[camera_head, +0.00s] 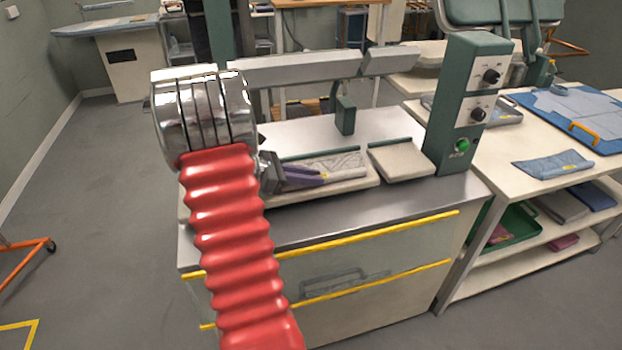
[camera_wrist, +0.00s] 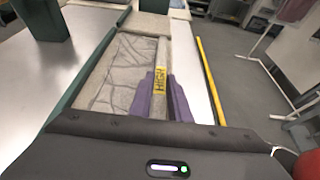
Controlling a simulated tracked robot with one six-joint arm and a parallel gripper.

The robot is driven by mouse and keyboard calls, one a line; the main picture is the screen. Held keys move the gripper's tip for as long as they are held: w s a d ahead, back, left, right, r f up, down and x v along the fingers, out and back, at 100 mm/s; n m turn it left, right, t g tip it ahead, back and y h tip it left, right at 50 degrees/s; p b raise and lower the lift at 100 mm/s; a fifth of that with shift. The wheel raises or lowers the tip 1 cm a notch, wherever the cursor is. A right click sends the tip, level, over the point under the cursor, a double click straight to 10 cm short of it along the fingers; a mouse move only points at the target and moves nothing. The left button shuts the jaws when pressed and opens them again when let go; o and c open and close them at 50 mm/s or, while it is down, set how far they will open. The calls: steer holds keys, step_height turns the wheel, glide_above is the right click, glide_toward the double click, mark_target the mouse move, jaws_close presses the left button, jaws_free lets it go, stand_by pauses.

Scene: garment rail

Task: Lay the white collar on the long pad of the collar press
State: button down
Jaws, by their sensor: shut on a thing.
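The white collar (camera_head: 345,161) looks greyish-white and creased. It lies spread along the long pad (camera_head: 352,182) of the collar press, and also shows in the wrist view (camera_wrist: 125,72). My gripper (camera_head: 322,177) has purple fingers low at the left part of the pad. In the wrist view the fingers (camera_wrist: 164,82) are close together and shut on the collar near its front edge. The fingers and gripper body hide the collar's near end.
The short pad (camera_head: 402,160) stands right of the long pad. A raised grey press bar (camera_head: 300,68) spans above and behind. The green control post (camera_head: 467,110) is at the right. Yellow rails (camera_head: 375,235) run along the cabinet front. A side table (camera_head: 510,145) stands right.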

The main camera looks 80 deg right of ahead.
steer(key=shift+f, duration=0.1)
steer(key=c, duration=1.6)
jaws_free()
steer(key=v, duration=1.2)
steer(key=shift+w+a, duration=0.15)
steer(key=shift+w, duration=0.25)
steer(key=shift+w+a+r, duration=0.3)
steer(key=shift+w+r, duration=0.05)
steer(key=shift+w, duration=0.05)
